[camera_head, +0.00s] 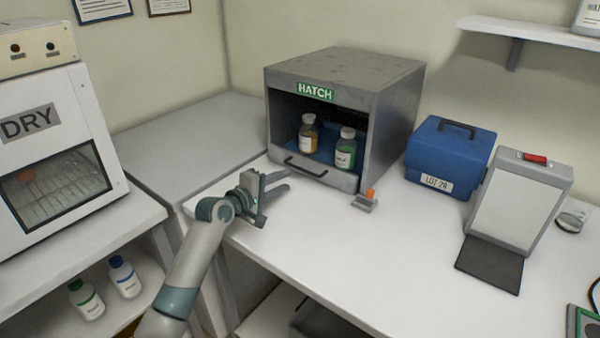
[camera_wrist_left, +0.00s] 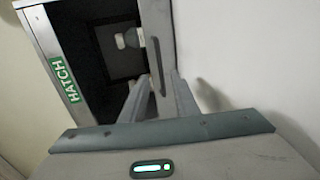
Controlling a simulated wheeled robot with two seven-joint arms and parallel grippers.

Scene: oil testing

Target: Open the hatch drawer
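The grey hatch box (camera_head: 395,115) stands at the back of the white counter, its green HATCH label above an open front. Its drawer (camera_head: 338,180) is a grey panel along the bottom, looking flush with the box. The drawer's dark bar handle (camera_head: 304,168) also shows in the left wrist view (camera_wrist_left: 158,66). An amber-brown bottle (camera_head: 308,135) and a green bottle (camera_head: 345,152) stand inside on a blue surface. My left gripper (camera_head: 283,181) is just in front of the handle, fingers apart and empty. Whether a finger touches the handle cannot be told. My right gripper is not in view.
A small grey item with an orange top (camera_head: 366,200) lies right of the drawer. A blue case (camera_head: 450,158) and a white-fronted device (camera_head: 515,205) stand farther right. The DRY oven (camera_head: 60,150) is left. The counter's front middle is clear.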

